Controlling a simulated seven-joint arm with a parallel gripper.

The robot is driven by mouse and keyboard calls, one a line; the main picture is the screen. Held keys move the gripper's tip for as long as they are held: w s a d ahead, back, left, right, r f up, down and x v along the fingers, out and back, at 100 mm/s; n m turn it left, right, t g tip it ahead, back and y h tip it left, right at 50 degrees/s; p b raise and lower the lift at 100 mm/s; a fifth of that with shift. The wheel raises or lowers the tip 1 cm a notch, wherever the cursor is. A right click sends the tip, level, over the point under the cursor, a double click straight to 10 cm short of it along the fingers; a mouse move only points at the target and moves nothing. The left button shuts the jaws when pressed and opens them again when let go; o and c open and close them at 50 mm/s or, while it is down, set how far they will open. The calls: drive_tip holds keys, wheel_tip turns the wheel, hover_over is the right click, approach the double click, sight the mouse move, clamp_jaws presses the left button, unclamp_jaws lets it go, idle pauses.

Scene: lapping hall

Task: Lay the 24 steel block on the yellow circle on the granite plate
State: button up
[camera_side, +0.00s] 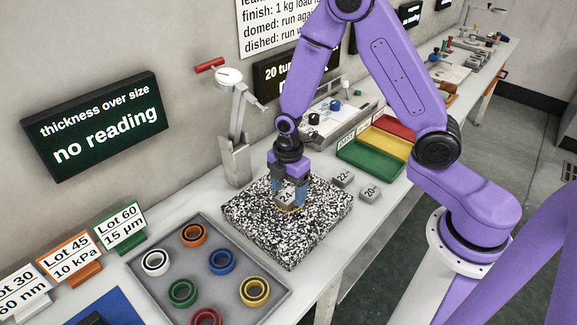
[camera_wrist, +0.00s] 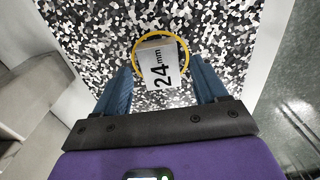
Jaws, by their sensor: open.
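The 24 steel block (camera_wrist: 158,68), marked "24 mm", is on the speckled granite plate (camera_wrist: 85,40) at the yellow circle (camera_wrist: 134,47). In the wrist view the ring shows around its far end and sides; its near end covers the ring's near edge. In the side view the block (camera_side: 287,198) sits above the ring (camera_side: 291,210) on the plate (camera_side: 255,225). My gripper (camera_wrist: 161,66) is open, with a blue finger on each side of the block and visible gaps between. In the side view my gripper (camera_side: 289,192) is low over the plate.
Two more steel blocks, the 22 (camera_side: 343,180) and the 20 (camera_side: 370,193), stand right of the plate. A gauge stand (camera_side: 236,150) rises behind it. A grey tray of coloured rings (camera_side: 165,240) lies in front left. Green, yellow and red bins (camera_side: 368,160) are behind right. The display (camera_side: 100,125) reads "no reading".

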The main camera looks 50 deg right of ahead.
sight(289, 195)
wheel_tip(289, 195, up, 11)
idle(0.4)
drive_tip(key=s+d+r+m, duration=0.1)
drive_tip(key=s+r+m, duration=0.1)
drive_tip(key=s, duration=1)
drive_tip(key=s+r+m, duration=0.3)
drive_tip(key=s+r, duration=0.1)
drive_tip(key=s, duration=0.7)
drive_tip(key=shift+s+d+r, duration=0.15)
drive_tip(key=shift+s+d, duration=0.2)
